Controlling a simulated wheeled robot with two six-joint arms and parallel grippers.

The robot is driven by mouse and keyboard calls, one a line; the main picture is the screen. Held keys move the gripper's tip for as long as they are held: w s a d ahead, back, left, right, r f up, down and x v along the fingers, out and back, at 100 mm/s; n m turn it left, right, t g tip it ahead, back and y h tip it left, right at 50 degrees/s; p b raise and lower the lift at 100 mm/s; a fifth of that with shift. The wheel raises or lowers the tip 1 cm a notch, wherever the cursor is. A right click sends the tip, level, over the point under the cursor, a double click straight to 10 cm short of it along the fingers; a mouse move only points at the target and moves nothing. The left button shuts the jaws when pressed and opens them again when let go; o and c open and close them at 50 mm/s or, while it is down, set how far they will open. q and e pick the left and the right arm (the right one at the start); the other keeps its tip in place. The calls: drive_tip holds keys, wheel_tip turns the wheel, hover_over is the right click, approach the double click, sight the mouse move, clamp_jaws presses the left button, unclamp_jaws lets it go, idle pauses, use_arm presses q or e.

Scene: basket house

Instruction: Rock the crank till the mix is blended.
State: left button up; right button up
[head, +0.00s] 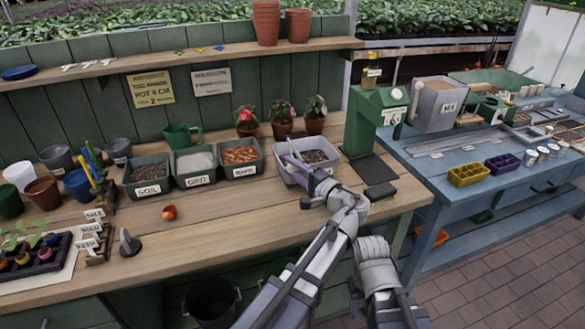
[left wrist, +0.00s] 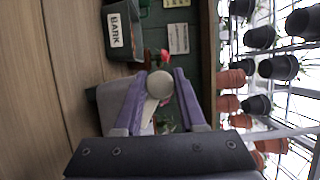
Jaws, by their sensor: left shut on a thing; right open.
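A pale grey-lavender tub (head: 290,177) with dark brown mix (head: 317,156) stands on the bench, right of the bark bin. A pale crank bar (head: 295,151) lies across the tub's top. My left gripper (head: 318,183) is at the tub's near side. In the left wrist view its purple fingers (left wrist: 159,92) are shut on a round pale crank knob (left wrist: 159,85), with the pale bar showing below it. The fingers hide part of the tub. My right gripper (head: 368,250) is open, low in front of the bench edge; its fingertips are hard to make out.
Bins of soil (head: 148,190), grit (head: 196,178) and bark (head: 238,170) stand left of the tub. A green press (head: 366,120) stands to the right. Potted flowers (head: 283,127) are behind. The front middle of the bench is mostly clear.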

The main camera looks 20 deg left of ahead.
use_arm(q)
clamp_jaws()
idle(0.8)
